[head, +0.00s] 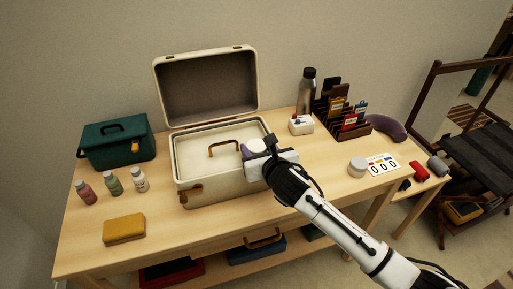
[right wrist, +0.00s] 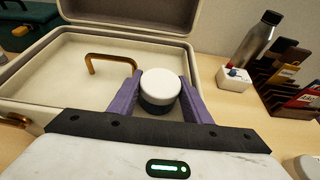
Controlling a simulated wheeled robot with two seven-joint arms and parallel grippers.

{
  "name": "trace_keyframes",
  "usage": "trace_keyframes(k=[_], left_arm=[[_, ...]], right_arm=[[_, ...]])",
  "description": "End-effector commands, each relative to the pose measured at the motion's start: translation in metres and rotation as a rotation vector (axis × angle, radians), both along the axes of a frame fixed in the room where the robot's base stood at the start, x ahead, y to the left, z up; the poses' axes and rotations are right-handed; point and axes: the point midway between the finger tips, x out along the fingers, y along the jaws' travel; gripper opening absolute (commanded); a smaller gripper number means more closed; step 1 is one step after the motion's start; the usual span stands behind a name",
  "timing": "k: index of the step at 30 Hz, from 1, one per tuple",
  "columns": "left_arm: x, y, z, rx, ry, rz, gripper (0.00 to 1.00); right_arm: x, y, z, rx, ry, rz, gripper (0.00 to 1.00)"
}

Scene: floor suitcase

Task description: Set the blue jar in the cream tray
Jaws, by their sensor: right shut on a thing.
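The blue jar (right wrist: 160,96) has a white lid and a dark blue-green body, and stands between the purple fingers of my right gripper (right wrist: 155,98) in the right wrist view. In the head view its pale lid (head: 257,145) shows beside my right gripper (head: 253,151), at the right front part of the open suitcase. The cream tray (head: 195,157) with a brass handle lies inside the suitcase; it also shows in the right wrist view (right wrist: 60,75). The jar's underside is hidden, so I cannot tell whether it touches the tray. My left gripper is out of view.
The cream suitcase (head: 184,188) stands on a wooden table, lid up at the back. A green box (head: 118,145), small bottles and a yellow block (head: 124,229) are to the left. A steel bottle (head: 307,95), a card rack, a white box and another jar (head: 357,170) are right.

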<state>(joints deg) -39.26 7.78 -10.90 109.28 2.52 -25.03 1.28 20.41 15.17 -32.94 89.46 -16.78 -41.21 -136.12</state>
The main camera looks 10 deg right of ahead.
Motion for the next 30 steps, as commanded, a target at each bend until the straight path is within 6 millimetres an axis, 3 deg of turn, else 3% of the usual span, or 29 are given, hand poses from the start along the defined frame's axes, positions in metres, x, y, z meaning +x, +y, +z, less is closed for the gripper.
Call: trace_keyframes(k=[2, 3, 4, 17, 30], left_arm=[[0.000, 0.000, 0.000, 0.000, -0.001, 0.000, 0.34], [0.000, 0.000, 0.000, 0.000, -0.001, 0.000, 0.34], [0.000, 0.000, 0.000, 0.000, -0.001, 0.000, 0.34], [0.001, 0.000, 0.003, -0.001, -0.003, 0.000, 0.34], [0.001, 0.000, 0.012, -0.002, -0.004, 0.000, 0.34]], right_arm=[[0.000, 0.000, -0.002, -0.002, 0.000, 0.001, 0.21], [0.000, 0.000, -0.003, -0.002, 0.000, 0.001, 0.47], [0.000, 0.000, -0.003, -0.001, 0.000, 0.000, 0.52], [-0.007, -0.001, 0.003, -0.002, 0.001, 0.000, 0.52], [-0.085, -0.007, 0.036, -0.001, 0.001, 0.001, 0.52]])
